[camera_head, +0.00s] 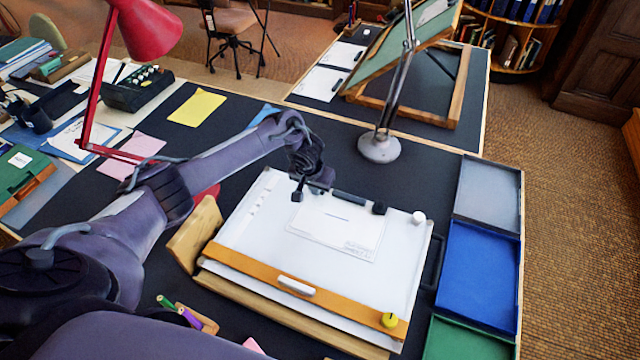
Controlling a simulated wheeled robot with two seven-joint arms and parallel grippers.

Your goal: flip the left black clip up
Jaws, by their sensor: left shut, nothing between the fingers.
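The white drafting board (260,215) lies tilted on the dark table, with a white sheet (335,226) on it. The left black clip (297,196) is a small dark block near the board's top edge, left of the sheet's upper corner. The right black clip (379,208) sits at the sheet's upper right. A dark bar (349,198) lies between them. My left gripper (318,186) is shut and empty, just right of the left clip and close to it. I cannot tell whether they touch. My right gripper is out of view.
An orange straightedge (245,262) with a white handle (296,286) crosses the lower board. A yellow knob (389,320) and white knob (418,217) are at right. A grey lamp base (379,147) stands behind; blue tray (478,265) at right.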

